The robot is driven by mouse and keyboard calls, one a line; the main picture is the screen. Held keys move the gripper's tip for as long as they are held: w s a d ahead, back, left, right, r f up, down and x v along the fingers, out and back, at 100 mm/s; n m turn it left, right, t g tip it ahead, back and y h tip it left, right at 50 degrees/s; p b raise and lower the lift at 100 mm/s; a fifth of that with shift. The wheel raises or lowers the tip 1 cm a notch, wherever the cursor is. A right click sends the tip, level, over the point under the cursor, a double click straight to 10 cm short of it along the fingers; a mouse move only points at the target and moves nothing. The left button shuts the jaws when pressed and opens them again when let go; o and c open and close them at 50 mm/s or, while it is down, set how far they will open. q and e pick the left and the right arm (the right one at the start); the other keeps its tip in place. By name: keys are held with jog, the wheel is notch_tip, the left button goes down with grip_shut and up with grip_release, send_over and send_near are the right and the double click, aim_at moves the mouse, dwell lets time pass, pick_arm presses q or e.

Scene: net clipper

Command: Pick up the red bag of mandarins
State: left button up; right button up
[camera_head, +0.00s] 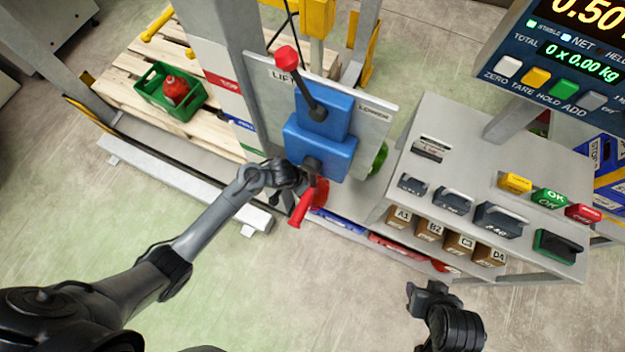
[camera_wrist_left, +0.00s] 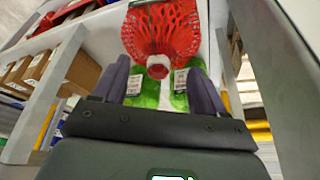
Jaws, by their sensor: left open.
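In the left wrist view, a red mesh net bag (camera_wrist_left: 163,28) sits just ahead of my left gripper (camera_wrist_left: 160,88), its narrow neck facing the fingers. The gripper is open, and the neck looks to be between or just beyond the fingertips; I cannot tell whether they touch. Mandarins are not clearly visible inside. In the head view, my left gripper (camera_head: 302,180) is beside red netting (camera_head: 318,192) under the blue lever machine (camera_head: 322,140), largely hidden. Another red bag-like item (camera_head: 175,91) lies in a green crate (camera_head: 155,99). My right gripper (camera_head: 414,296) is right of centre, over the floor.
Green items (camera_wrist_left: 145,92) with white labels lie behind the net. A metal post (camera_head: 232,60) stands left of the machine. A grey shelf unit (camera_head: 470,150) with boxes and a scale stands right. Foreground floor is clear.

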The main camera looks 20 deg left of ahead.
pick_arm(q)
jog(key=w, duration=0.1)
jog(key=d+f, duration=0.1)
jog(key=w+f+b, duration=0.1)
jog(key=shift+w+d, duration=0.25)
jog(key=shift+w, duration=0.1)
jog(key=shift+f, duration=0.35)
grip_shut()
jog(key=shift+f, duration=0.1)
